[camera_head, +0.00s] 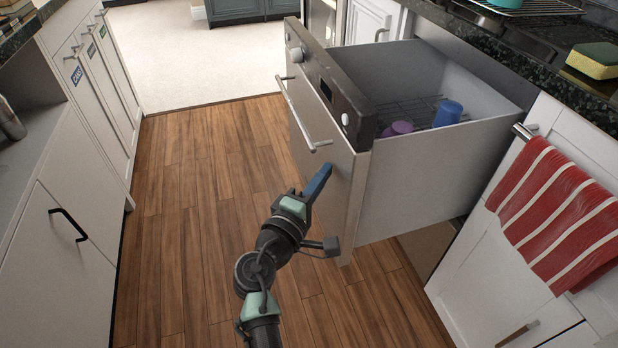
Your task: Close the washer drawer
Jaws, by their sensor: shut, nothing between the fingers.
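The washer drawer (433,178) is pulled far out from the counter on the right. Its grey front (335,163) carries a bar handle (300,118), a dark control strip and round knobs. Inside are a wire rack, a blue cup (447,113) and a purple item (398,128). My gripper (318,182) is shut and empty, with its blue fingers pointing up toward the drawer front, just below the near end of the handle. I cannot tell whether the fingertips touch the front.
A red-and-white striped towel (556,215) hangs on the white cabinet at right. A sponge (595,60) lies on the dark counter above. White cabinets (62,245) line the left. The wooden floor (195,220) between is clear.

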